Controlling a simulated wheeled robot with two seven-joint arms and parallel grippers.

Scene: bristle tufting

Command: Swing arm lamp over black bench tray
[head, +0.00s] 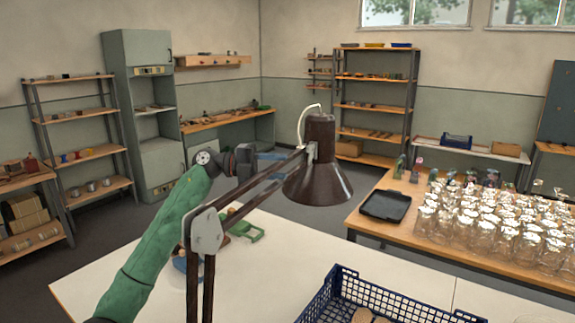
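A dark brown arm lamp (318,180) stands in the foreground, its shade hanging open side down near the middle of the view. Its two-bar arm runs from the shade to a grey elbow joint (206,232) at lower left. The black tray (385,206) lies flat on the wooden bench to the right; the shade is left of it in the picture. My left gripper (272,156) is beside the upper lamp bars, left of the shade. The bars partly cover its fingers, so I cannot tell whether they are open or touch the lamp. My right gripper is out of view.
Many glass jars (490,225) crowd the wooden bench (365,228) right of the tray. A blue crate (335,290) stands on the white table (270,285) in front. A green item (245,229) lies behind the lamp elbow. Shelves line the back walls.

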